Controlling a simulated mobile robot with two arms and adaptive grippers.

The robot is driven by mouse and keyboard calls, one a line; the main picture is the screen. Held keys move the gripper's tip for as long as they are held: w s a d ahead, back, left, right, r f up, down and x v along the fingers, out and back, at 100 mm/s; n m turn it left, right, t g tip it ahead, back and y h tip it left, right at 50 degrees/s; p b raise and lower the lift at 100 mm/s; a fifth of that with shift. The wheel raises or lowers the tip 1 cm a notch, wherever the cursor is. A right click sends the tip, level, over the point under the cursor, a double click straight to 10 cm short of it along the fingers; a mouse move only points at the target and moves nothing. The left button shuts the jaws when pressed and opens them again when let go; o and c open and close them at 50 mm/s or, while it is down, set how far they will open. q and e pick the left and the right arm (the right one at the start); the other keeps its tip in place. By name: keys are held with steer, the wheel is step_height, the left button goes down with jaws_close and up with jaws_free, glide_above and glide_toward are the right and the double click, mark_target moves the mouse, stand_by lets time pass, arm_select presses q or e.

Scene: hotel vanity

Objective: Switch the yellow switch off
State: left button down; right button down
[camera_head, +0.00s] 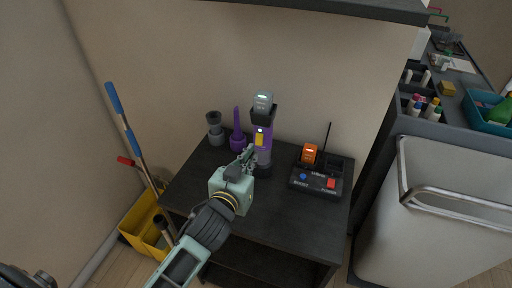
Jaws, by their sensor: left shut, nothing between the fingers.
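The yellow switch (259,139) is on the front of an upright purple device (267,131) with a grey top and a small lit display. The device stands on a dark table against the wall. My left gripper (249,152) is shut and empty, with its fingertips just below and left of the switch. I cannot tell whether the tips touch the device. The gripper hides part of the device's lower left side. Whether the switch is on or off is too small to tell. My right gripper is not in view.
A purple utensil (237,134) and a grey cup-like item (215,128) stand left of the device. A black box (316,183) with an orange unit (309,153) and antenna sits to the right. A shelf (300,5) overhangs above. A bin (440,210) stands at right.

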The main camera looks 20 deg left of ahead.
mark_target(260, 146)
arm_select(q)
steer(key=shift+w+f+p, duration=0.2)
steer(key=shift+w+p, duration=0.1)
steer(key=shift+w, duration=0.8)
steer(key=shift+w+f+p, duration=0.15)
steer(key=shift+w+p, duration=0.1)
steer(key=shift+w, duration=0.85)
steer(key=t+b, duration=0.1)
steer(key=b, duration=0.3)
steer(key=w+t+b, duration=0.1)
steer(key=b, duration=0.4)
steer(key=shift+w+d+f+t, duration=0.1)
steer(key=shift+w+f+t, duration=0.05)
steer(key=shift+f+t, duration=0.25)
